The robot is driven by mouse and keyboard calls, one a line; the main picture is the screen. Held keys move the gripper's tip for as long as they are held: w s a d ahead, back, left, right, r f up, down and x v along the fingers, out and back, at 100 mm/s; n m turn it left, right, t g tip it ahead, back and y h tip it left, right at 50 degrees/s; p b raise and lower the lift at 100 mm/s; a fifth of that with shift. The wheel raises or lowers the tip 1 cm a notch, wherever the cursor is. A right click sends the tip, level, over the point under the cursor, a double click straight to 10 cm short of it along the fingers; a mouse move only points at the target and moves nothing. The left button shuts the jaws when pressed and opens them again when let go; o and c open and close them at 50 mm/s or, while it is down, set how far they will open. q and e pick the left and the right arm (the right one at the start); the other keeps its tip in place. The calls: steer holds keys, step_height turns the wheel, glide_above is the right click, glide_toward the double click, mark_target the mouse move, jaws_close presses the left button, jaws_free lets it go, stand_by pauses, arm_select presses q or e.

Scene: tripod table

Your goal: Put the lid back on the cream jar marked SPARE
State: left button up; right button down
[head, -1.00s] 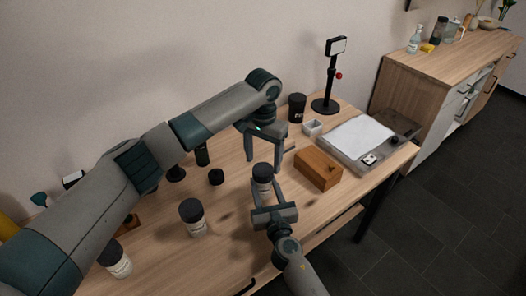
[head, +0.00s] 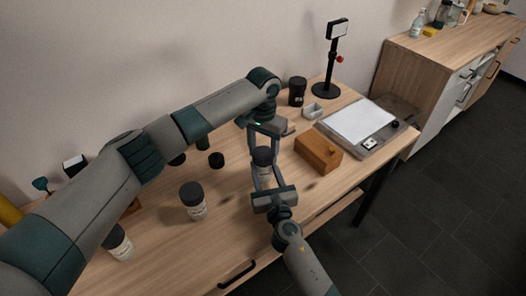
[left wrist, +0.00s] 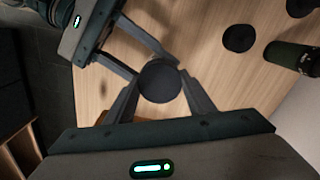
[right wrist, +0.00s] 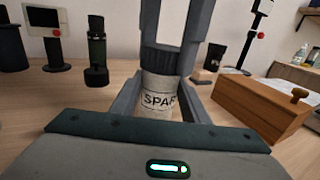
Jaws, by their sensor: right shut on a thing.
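The cream jar marked SPARE (right wrist: 158,97) stands upright, white with a dark top. My right gripper (head: 263,172) is shut on its body, one finger on each side. A dark round lid (left wrist: 160,82) sits on the jar's mouth; whether it is fully seated I cannot tell. My left gripper (left wrist: 160,88) reaches over from behind with its fingers apart, one on each side of the lid. Any contact between these fingers and the lid is too small to make out. A separate black round piece (head: 216,160) lies on the table to the left; it also shows in the left wrist view (left wrist: 238,38).
Two other dark-lidded jars stand at the left, one nearer the middle (head: 193,203) and one near the front (head: 118,243). A wooden box (head: 318,153) is close on the right, with a flat grey device (head: 365,130) beyond. A black canister (head: 297,91) and display stand (head: 328,70) are behind.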

arm_select(q)
steer(key=o, duration=1.3)
steer(key=shift+c, duration=0.2)
steer(key=shift+r, duration=0.1)
step_height(320, 180, up, 12)
arm_select(e)
steer(key=c, duration=0.9)
jaws_free()
steer(key=shift+c, duration=0.2)
